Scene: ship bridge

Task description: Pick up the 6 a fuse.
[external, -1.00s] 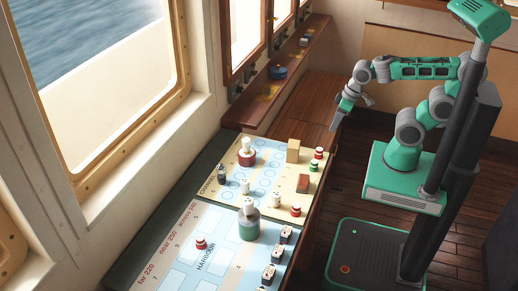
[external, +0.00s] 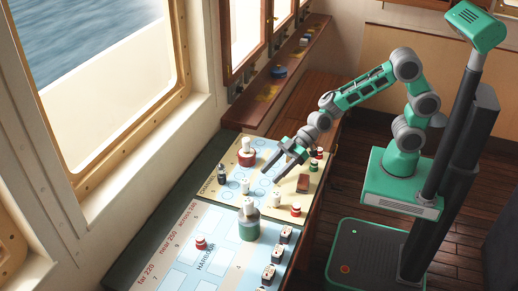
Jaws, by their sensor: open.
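My gripper (external: 271,175) is open and empty, its two fingers apart, over the cream end of the chart board (external: 232,198). I cannot read any rating, so I cannot tell which piece is the 6 A fuse. Small candidates on the board are a red-and-white piece (external: 296,209), another red-and-white piece (external: 201,243), white pegs (external: 245,186) (external: 277,199) and a dark piece (external: 222,174). More red and green pieces (external: 317,153) stand at the right edge, partly behind my gripper. The tan block seen earlier is hidden behind it.
A red pot with a white top (external: 247,157) stands left of my gripper. A green-grey jar (external: 249,229) stands nearer the camera. A red-brown block (external: 302,183) is close to the right finger. Several black-and-white blocks (external: 279,252) line the right edge. The window wall bounds the left.

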